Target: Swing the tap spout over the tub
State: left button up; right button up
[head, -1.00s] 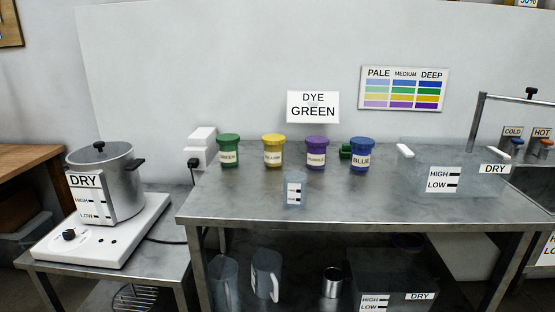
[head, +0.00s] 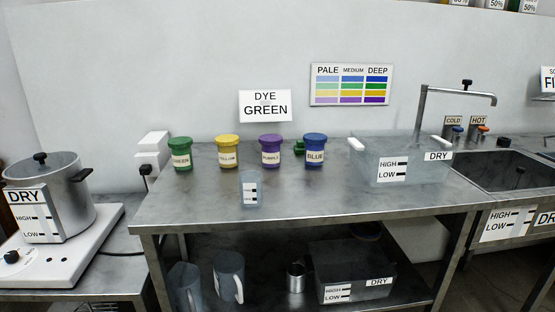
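The tap (head: 422,112) stands behind the right end of the clear tub, a grey metal post with a horizontal spout (head: 462,93). The spout points right, and its tip is above the sink side, off the tub. A black knob (head: 467,84) sits on top of the spout. The clear tub (head: 397,171) stands on the right end of the steel table, with HIGH and LOW marks, a DRY label and white handles. Cold (head: 457,133) and hot (head: 482,133) valves are right of the post. Neither of my grippers shows in the head view.
The sink (head: 500,170) lies right of the table. Green, yellow, purple and blue dye jars (head: 314,150) line the table's back. A small clear measuring cup (head: 250,188) stands in front. A pot (head: 55,200) sits on a white hotplate at left. The table's front middle is clear.

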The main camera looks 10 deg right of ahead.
aim_at(424, 88)
jog(key=z, duration=1.2)
